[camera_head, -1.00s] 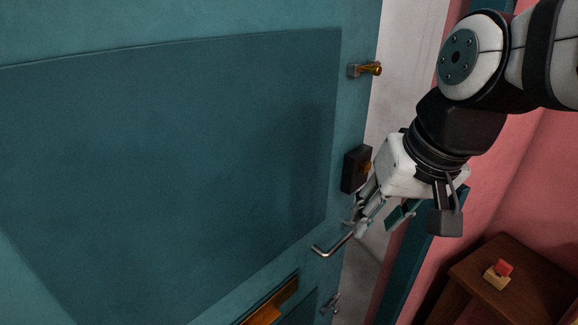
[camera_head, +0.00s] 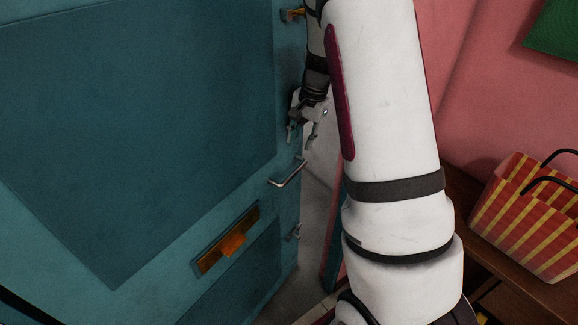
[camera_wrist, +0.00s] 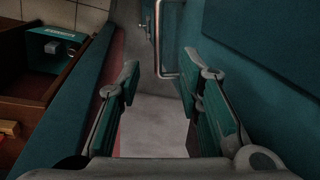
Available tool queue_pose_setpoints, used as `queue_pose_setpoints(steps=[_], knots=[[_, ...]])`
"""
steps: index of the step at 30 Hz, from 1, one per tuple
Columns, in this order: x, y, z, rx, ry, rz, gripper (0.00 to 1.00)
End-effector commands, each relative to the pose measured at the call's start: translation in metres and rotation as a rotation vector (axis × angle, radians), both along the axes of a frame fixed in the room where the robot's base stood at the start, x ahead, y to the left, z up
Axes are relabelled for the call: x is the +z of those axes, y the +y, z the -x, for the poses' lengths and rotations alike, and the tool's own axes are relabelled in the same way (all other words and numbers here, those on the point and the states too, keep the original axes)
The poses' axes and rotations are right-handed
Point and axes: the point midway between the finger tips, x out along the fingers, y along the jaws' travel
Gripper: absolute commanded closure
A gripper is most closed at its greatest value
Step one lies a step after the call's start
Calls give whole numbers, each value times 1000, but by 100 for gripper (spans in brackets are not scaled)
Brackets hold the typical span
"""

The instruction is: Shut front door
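The teal front door (camera_head: 130,120) fills the left of the head view and stands ajar, with a gap along its right edge. It also shows on the right in the wrist view (camera_wrist: 270,50). Its silver bar handle (camera_head: 288,174) is on the edge side; the wrist view shows a metal bar (camera_wrist: 176,55) ahead of the fingers. My gripper (camera_head: 302,138) is beside the door edge, just above the handle. In the wrist view my gripper (camera_wrist: 160,72) has its fingers spread, with nothing between the pads.
A brass letter slot (camera_head: 228,240) is low on the door. The teal door frame (camera_wrist: 72,112) lies left of the gap in the wrist view. A red and yellow striped bag (camera_head: 525,215) stands on a brown wooden cabinet (camera_head: 465,195) at right. Pale floor shows in the gap.

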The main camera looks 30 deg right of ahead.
Motion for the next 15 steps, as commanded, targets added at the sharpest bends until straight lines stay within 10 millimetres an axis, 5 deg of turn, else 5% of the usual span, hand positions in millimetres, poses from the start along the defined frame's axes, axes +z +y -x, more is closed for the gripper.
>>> queue_pose_setpoints(steps=[7,15], knots=[[-24,-3,-3,-12,6,0,67],[-76,2,-13,-11,8,-1,67]])
